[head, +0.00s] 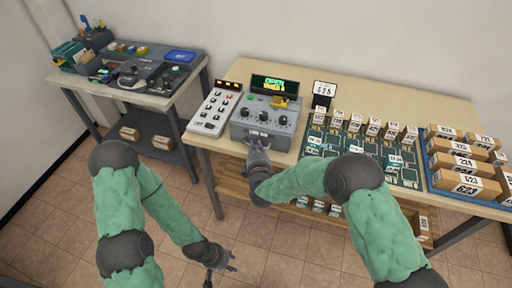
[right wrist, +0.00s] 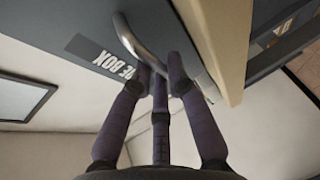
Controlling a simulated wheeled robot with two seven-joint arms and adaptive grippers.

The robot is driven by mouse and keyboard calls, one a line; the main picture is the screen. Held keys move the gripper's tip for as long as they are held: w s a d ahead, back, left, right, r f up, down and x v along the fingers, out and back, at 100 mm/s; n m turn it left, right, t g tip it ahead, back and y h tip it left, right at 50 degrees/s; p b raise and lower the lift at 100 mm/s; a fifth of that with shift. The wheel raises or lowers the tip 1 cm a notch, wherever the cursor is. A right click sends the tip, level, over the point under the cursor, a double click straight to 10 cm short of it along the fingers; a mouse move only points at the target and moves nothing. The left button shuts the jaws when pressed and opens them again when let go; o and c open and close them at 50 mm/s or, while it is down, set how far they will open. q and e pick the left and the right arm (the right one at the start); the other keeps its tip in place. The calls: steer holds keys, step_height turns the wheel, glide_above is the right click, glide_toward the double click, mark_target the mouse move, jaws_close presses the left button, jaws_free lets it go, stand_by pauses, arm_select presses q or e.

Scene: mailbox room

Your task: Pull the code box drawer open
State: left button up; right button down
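The grey code box (head: 283,104) stands on the long table, with dials on top and a lit green display behind. Its labelled drawer front (right wrist: 97,48) looks flush with the box. A curved metal handle (right wrist: 133,41) sticks out from that front. My right gripper (head: 257,150) is at the handle. In the right wrist view its fingertips (right wrist: 160,72) converge at the handle but stay apart from each other; whether they clamp it is unclear. My left gripper (head: 220,265) hangs low over the floor, away from the table, empty with its fingers apart.
A white keypad panel (head: 214,112) stands left of the box. A green board (head: 345,146) with labelled pieces and a blue tray (head: 432,180) of cartons are to the right. A smaller table (head: 158,100) with tools is at the left. The tiled floor in front is clear.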

steer(key=s+a+p, duration=0.3)
steer(key=s, duration=0.7)
steer(key=shift+s+a, duration=0.15)
steer(key=c, duration=1.5)
jaws_free()
steer(key=v, duration=1.2)
